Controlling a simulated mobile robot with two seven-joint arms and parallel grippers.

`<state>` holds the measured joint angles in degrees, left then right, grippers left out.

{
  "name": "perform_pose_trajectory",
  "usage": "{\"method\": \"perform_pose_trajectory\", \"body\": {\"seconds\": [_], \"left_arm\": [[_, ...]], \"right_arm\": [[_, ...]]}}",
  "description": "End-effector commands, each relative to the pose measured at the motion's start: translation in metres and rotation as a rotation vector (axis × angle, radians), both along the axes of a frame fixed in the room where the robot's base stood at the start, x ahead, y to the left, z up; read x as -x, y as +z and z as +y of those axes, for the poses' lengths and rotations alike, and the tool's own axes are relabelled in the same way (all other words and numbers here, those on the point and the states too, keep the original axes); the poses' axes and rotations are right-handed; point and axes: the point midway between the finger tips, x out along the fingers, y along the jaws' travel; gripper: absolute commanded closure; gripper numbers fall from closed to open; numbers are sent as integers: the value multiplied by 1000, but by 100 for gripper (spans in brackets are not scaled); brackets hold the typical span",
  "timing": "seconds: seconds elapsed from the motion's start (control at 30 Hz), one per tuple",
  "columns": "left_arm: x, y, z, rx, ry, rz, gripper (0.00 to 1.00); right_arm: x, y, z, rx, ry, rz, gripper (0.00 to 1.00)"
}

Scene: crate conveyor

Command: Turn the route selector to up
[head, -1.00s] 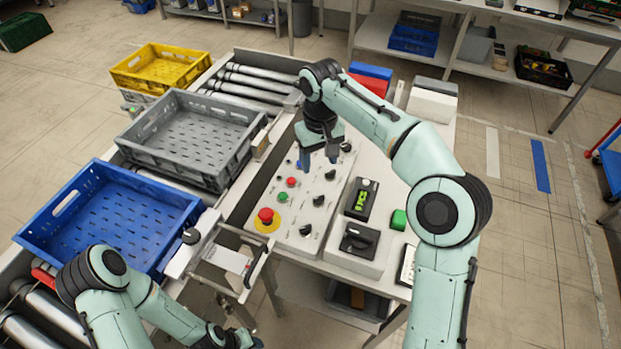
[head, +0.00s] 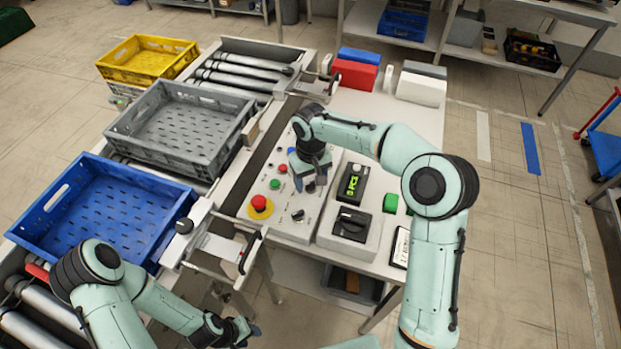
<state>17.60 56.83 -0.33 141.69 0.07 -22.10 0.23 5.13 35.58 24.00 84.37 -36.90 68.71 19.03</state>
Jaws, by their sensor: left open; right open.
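The sloped grey control panel (head: 275,222) carries several small black knobs, and their labels are too small to read. I cannot tell for sure which knob is the route selector. One black knob (head: 298,215) shows clear of the arm near the panel's front. My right gripper (head: 310,184) is open and points down over the panel's middle, with a dark knob (head: 310,188) seen between its fingers. I cannot tell whether it touches that knob; the arm hides other knobs behind it. My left gripper (head: 243,330) is open and empty, low at the front, away from the panel.
A red emergency button (head: 259,203) on yellow and small red and green buttons stand left of the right gripper. A box with a green display (head: 353,186) and a black rotary switch (head: 351,223) are to the right. Blue (head: 100,262), grey (head: 180,158) and yellow crates stand on the left.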

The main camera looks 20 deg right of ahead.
Motion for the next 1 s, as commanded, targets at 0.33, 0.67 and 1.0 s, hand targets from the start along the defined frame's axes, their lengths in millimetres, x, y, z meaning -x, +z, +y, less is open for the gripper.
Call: {"method": "perform_pose_trajectory", "body": {"seconds": [0.33, 0.67, 1.0], "left_arm": [[0, 0, 0, 0, 0, 0, 57], [1, -1, 0, 0, 0, 1, 57], [5, -4, 0, 0, 0, 6, 57]], "right_arm": [[0, 0, 0, 0, 0, 0, 90], [0, 1, 0, 1, -27, -1, 94], [0, 1, 0, 1, -226, -3, 94]]}}
